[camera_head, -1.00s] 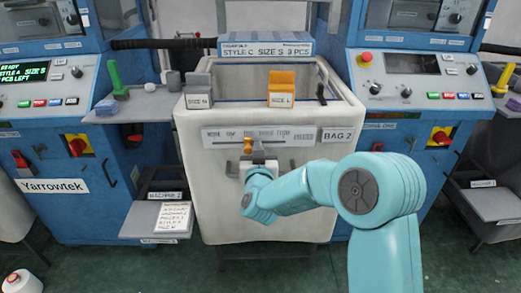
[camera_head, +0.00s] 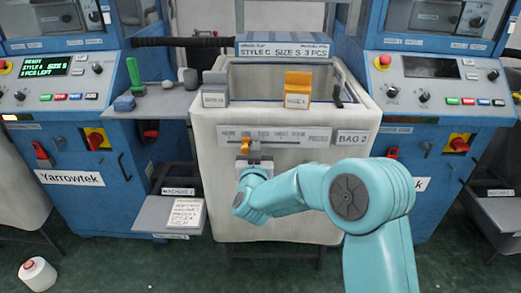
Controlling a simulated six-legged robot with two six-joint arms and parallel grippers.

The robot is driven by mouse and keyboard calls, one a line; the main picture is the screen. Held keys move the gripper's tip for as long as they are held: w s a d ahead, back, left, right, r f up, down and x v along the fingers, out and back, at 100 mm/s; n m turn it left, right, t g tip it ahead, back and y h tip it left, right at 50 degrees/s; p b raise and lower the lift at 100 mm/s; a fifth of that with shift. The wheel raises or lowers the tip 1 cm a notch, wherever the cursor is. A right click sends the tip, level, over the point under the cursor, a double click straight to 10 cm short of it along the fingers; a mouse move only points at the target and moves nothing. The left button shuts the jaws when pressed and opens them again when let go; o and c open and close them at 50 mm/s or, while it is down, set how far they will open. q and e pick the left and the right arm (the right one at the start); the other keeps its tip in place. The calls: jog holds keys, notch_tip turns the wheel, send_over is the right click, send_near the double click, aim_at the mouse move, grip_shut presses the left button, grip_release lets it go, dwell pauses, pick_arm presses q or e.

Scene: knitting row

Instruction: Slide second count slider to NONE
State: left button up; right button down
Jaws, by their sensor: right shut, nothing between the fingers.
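The second count slider is an orange knob (camera_head: 245,145) on the grey label strip (camera_head: 305,138) across the front of the white bin marked BAG 2 (camera_head: 225,190). My right gripper (camera_head: 254,157) is shut and empty, at the knob's lower right. It looks close against the knob, but I cannot tell if they touch. Its fingertips are partly hidden by its own wrist. My left gripper is not in view.
A grey block (camera_head: 215,92) and an orange block (camera_head: 297,90) stand on the bin's front rim. Blue machines stand at left (camera_head: 75,170) and right. A side shelf (camera_head: 150,103) holds a green-handled tool (camera_head: 134,76).

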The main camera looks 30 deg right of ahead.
aim_at(244, 152)
jog(key=shift+w+a+p, duration=0.1)
jog(key=shift+w+a, duration=0.3)
jog(key=shift+a, duration=0.25)
jog(key=shift+w+a+p, duration=0.1)
jog(key=shift+w+a, duration=0.3)
jog(key=shift+a, duration=0.3)
jog(key=shift+w+a+p, duration=0.1)
jog(key=shift+w+a, duration=0.3)
jog(key=shift+a, duration=0.25)
jog(key=shift+s+d+b, duration=0.3)
jog(key=shift+s+d, duration=0.05)
jog(key=shift+d, duration=0.25)
jog(key=b+v, duration=0.1)
jog(key=v, duration=0.7)
jog(key=shift+b, duration=0.3)
jog(key=shift+d, duration=0.15)
